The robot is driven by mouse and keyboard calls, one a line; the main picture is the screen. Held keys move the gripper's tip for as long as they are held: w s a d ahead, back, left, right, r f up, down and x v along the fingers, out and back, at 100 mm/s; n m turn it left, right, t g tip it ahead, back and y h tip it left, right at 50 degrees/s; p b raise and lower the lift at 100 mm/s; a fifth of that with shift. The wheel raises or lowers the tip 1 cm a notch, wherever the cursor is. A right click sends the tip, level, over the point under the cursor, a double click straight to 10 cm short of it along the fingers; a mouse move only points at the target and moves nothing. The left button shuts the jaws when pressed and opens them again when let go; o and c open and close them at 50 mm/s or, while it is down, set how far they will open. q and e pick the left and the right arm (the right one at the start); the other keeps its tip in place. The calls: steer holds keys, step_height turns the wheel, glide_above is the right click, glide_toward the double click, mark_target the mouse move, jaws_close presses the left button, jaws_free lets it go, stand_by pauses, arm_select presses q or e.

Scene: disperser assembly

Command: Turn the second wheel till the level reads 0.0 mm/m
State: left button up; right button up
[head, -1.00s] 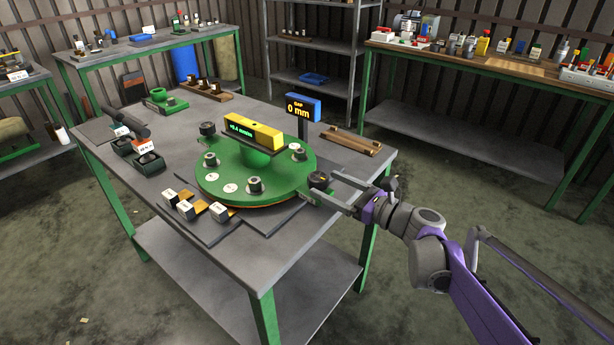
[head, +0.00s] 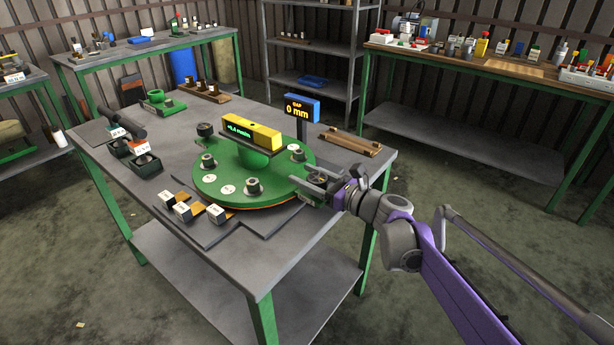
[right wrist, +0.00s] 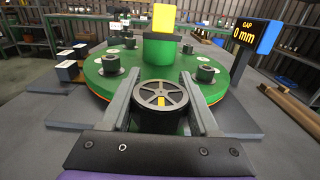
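The yellow level (head: 252,134) sits on the centre of the round green plate (head: 210,188); its small green display seems to read +0.4 mm/m. A dark spoked wheel (right wrist: 160,98) with a yellow mark stands at the plate's near edge. My right gripper (head: 318,182) is at this wheel, with one finger on each side of it. In the right wrist view the fingers (right wrist: 160,92) are apart and flank the wheel closely; I cannot tell if they touch it. Another dark knob (head: 205,129) shows at the plate's far left. My left gripper is out of view.
A blue gap display (head: 302,108) reading 0 mm stands behind the plate. A wooden tray (head: 350,143) lies to its right. Several small labelled blocks (head: 184,212) lie at the front left. Black holders (head: 146,163) stand on the table's left side.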

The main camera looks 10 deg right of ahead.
mark_target(305, 196)
steer(key=c, duration=0.7)
steer(key=shift+s+a+r+n+g+y+p, duration=0.1)
steer(key=shift+n+g+y+p, duration=0.35)
steer(key=shift+n+g+y, duration=0.2)
steer(key=shift+s+a+n+g+y+p, duration=0.1)
steer(key=shift+n+g+y+p, duration=0.3)
steer(key=shift+n+g+y, duration=0.25)
steer(key=n+g+y, duration=0.1)
steer(key=n+g+y+p, duration=0.1)
steer(key=g, duration=0.1)
steer(key=n+g+y+p, duration=0.1)
steer(key=shift+s+a+g, duration=0.25)
steer(key=shift+s+g, duration=0.1)
steer(key=shift+g, duration=0.05)
steer(key=n+g+p, duration=0.1)
steer(key=n+g, duration=0.1)
steer(key=s+n+g+y+p, duration=0.1)
steer(key=g, duration=0.2)
steer(key=shift+a+n, duration=0.15)
steer(key=shift+n, duration=0.25)
steer(key=shift+s+n+g+p, duration=0.2)
steer(key=shift+n+g+p, duration=0.35)
steer(key=shift+g, duration=0.6)
steer(key=shift+s+n+g+p, duration=0.15)
steer(key=shift+n+g+p, duration=0.2)
steer(key=shift+n+g, duration=0.6)
steer(key=shift+f+g, duration=0.2)
steer(key=shift+g, duration=0.2)
